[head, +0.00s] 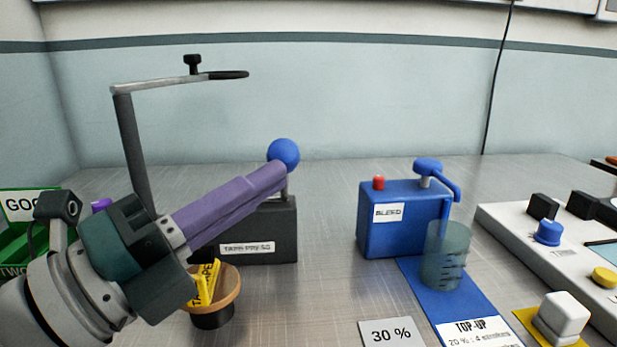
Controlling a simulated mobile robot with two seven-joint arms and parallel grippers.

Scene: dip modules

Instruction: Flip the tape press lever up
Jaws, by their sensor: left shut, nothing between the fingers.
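The tape press (276,223) is a dark grey box with a "TAPE PRESS" label, standing left of centre in the head view. Its lever ends in a blue ball knob (284,152) on a short grey stem (284,187) above the box. My left gripper (281,172) is shut and empty, with its purple fingers reaching up right across the press. The fingertips are just below the knob, in front of or against the stem; I cannot tell whether they touch. The fingers hide part of the press top and the lever. My right gripper is not in view.
A round tan-rimmed holder (231,290) with a yellow tape piece (207,283) stands before the press. A grey stand (133,150) rises behind my left gripper. A blue "BLEED" box (400,235) and clear beaker (446,255) stand right. Bare bench separates press and box.

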